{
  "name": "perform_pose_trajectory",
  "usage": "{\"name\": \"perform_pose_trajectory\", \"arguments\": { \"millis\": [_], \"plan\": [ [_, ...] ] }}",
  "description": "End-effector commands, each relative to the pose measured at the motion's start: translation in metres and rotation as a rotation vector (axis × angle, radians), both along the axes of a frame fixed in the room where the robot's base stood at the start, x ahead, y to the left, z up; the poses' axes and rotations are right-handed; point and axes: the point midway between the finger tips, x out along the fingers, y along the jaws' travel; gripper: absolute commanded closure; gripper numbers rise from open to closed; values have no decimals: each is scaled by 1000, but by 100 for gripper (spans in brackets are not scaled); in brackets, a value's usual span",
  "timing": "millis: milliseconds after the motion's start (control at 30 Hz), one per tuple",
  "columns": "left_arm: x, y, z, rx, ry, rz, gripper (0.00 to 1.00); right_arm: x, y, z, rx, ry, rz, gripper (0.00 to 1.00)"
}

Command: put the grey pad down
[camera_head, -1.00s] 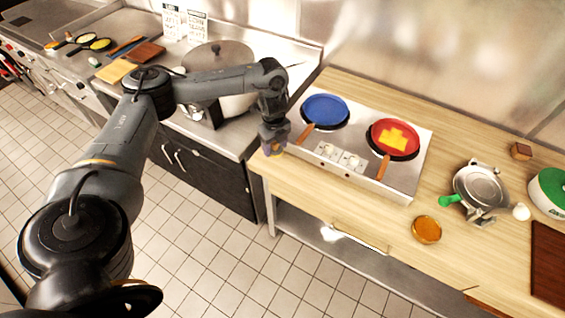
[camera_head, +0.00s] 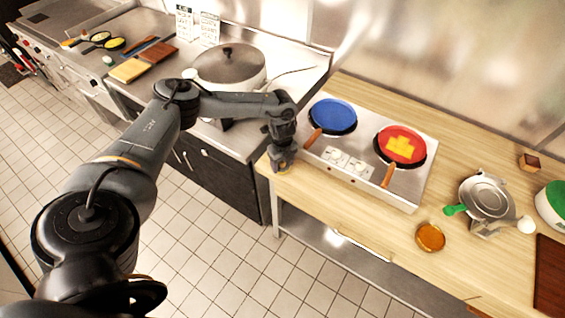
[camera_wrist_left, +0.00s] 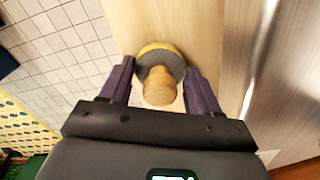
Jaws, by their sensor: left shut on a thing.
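The grey pad (camera_wrist_left: 142,66) is a round grey disc with a yellow rim and a wooden knob (camera_wrist_left: 160,90). My left gripper (camera_wrist_left: 160,80) is shut on it, with one purple finger on each side of the knob. In the head view my left gripper (camera_head: 282,166) is low at the left front corner of the wooden counter (camera_head: 330,207), beside the stove. The pad is mostly hidden there. I cannot tell whether it touches the wood. My right gripper is not in view.
The steel double stove (camera_head: 327,174) stands just right of my gripper, with a blue pan (camera_head: 333,115) and a red pan (camera_head: 402,143). A large lidded pot (camera_head: 229,67) is behind my arm. An amber dish (camera_head: 430,237) lies further right.

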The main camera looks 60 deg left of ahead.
Motion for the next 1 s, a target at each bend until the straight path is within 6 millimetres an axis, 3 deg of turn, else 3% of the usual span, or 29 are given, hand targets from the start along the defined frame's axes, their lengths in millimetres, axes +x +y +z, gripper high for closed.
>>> {"name": "perform_pose_trajectory", "arguments": {
  "millis": [167,200,367,767,1000],
  "plan": [
    [0,0,-4,0,0,0,62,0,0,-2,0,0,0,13],
    [0,0,-3,0,-1,0,35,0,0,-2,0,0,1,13],
    [0,0,-3,0,-1,0,12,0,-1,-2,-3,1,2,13],
    [0,0,3,0,-1,1,12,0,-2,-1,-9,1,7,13],
    [1,1,36,0,-5,0,12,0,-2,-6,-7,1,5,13]
  ]
}}
